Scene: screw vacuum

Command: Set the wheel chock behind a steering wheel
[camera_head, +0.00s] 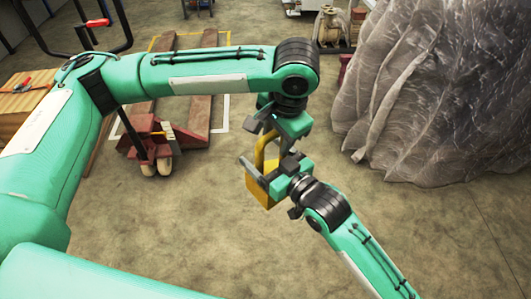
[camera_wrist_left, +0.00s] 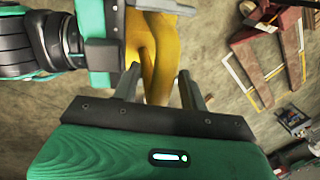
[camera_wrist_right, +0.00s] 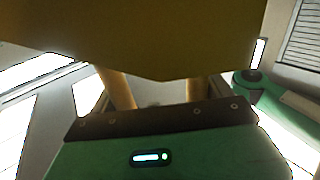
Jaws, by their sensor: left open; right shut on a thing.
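The yellow wheel chock (camera_head: 258,190) is held in the air near the middle of the head view, partly hidden by my grippers. My right gripper (camera_head: 270,172) is shut on it, and the chock fills the top of the right wrist view (camera_wrist_right: 150,40). My left gripper (camera_head: 268,125) is open just above, at the chock's bent upper part. In the left wrist view its fingers stand on both sides of the yellow chock (camera_wrist_left: 158,60); I cannot tell if they touch it. The red pallet jack (camera_head: 160,145) stands on the floor at left, with small pale steering wheels (camera_head: 155,168) at its near end.
A large plastic-covered heap (camera_head: 430,100) takes up the right side. Wooden crates or boards (camera_head: 22,105) stand at the far left. A pump-like machine (camera_head: 330,25) is at the back. The floor (camera_head: 190,215) in front of the pallet jack is clear.

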